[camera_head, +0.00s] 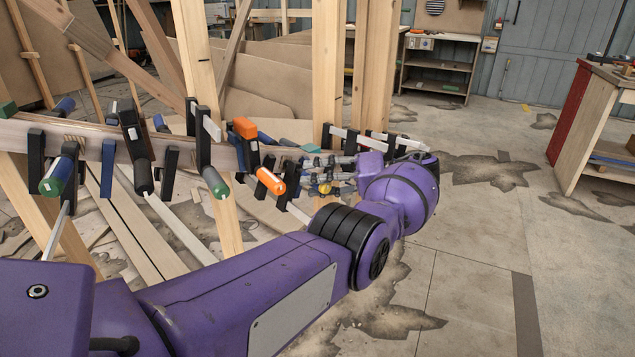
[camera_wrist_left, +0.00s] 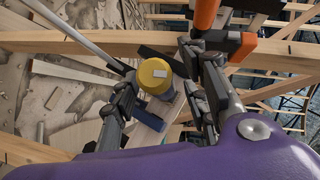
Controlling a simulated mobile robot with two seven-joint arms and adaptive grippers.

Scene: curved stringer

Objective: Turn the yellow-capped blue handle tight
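The yellow-capped blue handle shows in the left wrist view, its round yellow cap (camera_wrist_left: 154,74) facing the camera and its blue part (camera_wrist_left: 149,115) partly visible below. In the head view only a bit of the yellow cap (camera_head: 324,188) shows among my left gripper's fingers. My left gripper (camera_head: 325,172) is at this handle. In the wrist view the fingers of the left gripper (camera_wrist_left: 160,85) stand on both sides of the cap, with small gaps that look open. Whether any finger touches the handle's far side is hidden. My right gripper is not in view.
A curved wooden stringer (camera_head: 75,140) carries several clamps. An orange-handled clamp (camera_head: 270,181) is close left of my gripper; an orange part (camera_wrist_left: 242,47) is beside the right finger. Wooden posts (camera_head: 326,60) stand behind.

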